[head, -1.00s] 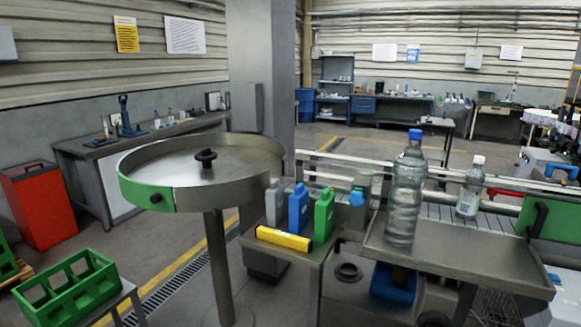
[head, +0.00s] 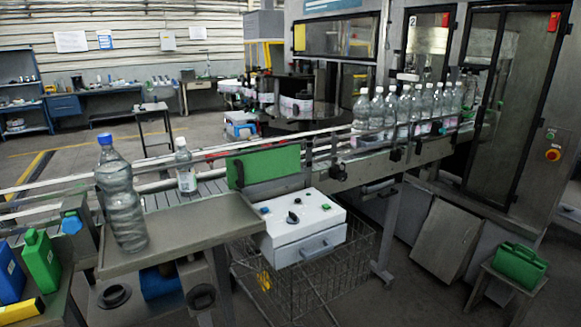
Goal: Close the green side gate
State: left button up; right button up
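A green panel (head: 266,166), which looks like the green side gate, stands upright at the near side of the conveyor (head: 210,190), behind a white control box. A dark upright handle (head: 239,173) is at its left end. I cannot tell how far open or shut the panel is. Neither of my grippers is in view.
A steel tray table (head: 185,232) with a large blue-capped bottle (head: 120,195) stands left of the panel. The white control box (head: 300,225) sits in front of it above a wire basket (head: 300,275). Several bottles (head: 415,112) line the conveyor's right part.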

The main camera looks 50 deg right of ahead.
aim_at(242, 169)
jog(key=z, duration=1.5)
jog(key=i+l, duration=0.2)
jog(key=l, duration=0.2)
jog(key=i+l, duration=0.2)
jog(key=l, duration=0.25)
jog(key=i+l, duration=0.2)
jog(key=l, duration=0.2)
jog(key=i+l, duration=0.2)
jog(key=l, duration=0.2)
jog(key=i+l, duration=0.2)
jog(key=l, duration=0.2)
jog(key=l+z, duration=0.05)
